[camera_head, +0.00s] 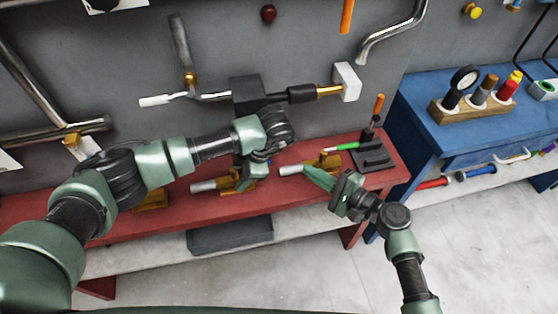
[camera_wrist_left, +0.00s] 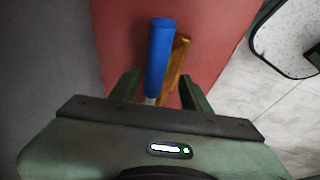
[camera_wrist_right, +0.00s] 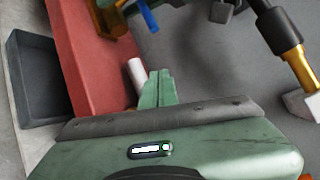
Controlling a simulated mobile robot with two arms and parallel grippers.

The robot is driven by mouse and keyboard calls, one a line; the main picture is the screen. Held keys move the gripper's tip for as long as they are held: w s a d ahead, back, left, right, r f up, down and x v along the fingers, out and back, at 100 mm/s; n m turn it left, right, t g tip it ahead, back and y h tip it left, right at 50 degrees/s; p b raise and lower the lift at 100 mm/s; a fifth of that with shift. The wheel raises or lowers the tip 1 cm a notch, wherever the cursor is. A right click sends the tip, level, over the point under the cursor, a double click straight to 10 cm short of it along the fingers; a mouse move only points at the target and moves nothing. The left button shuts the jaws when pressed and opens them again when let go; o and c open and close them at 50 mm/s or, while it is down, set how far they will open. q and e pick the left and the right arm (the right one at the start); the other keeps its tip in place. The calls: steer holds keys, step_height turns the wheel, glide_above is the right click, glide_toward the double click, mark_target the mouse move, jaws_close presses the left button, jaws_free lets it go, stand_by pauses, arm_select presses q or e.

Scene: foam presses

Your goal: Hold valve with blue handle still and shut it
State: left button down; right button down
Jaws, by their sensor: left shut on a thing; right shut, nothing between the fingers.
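The valve with the blue handle (camera_wrist_left: 160,58) has a brass body (camera_head: 229,184) and a grey pipe end, and sits on the red bench. Its blue handle stands between the spread fingers of my left gripper (camera_wrist_left: 158,92) in the left wrist view. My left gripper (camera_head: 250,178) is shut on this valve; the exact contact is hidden. The handle also shows at the top of the right wrist view (camera_wrist_right: 148,16). My right gripper (camera_head: 310,172) is shut and empty. Its fingers (camera_wrist_right: 157,86) are together, to the right of the valve and in front of the neighbouring brass valve (camera_head: 325,160).
The neighbouring valve has a green handle (camera_head: 342,147). A black stand with an orange handle (camera_head: 379,104) is at the red bench's (camera_head: 110,222) right end. Pipes hang on the grey wall above. A dark bin (camera_head: 230,236) is below, and a blue bench (camera_head: 425,125) stands right.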

mark_target(281, 168)
stand_by(0.3)
steer(key=x, duration=1)
steer(key=shift+s+a+r, duration=0.25)
steer(key=shift+s, duration=0.3)
steer(key=shift+s+a+r, duration=0.2)
steer(key=shift+s+r, duration=0.05)
steer(key=shift+s, duration=0.35)
steer(key=shift+s+a+r, duration=0.2)
steer(key=shift+s+r, duration=0.1)
steer(key=shift+s, duration=0.2)
steer(key=shift+s+m+t+h, duration=0.4)
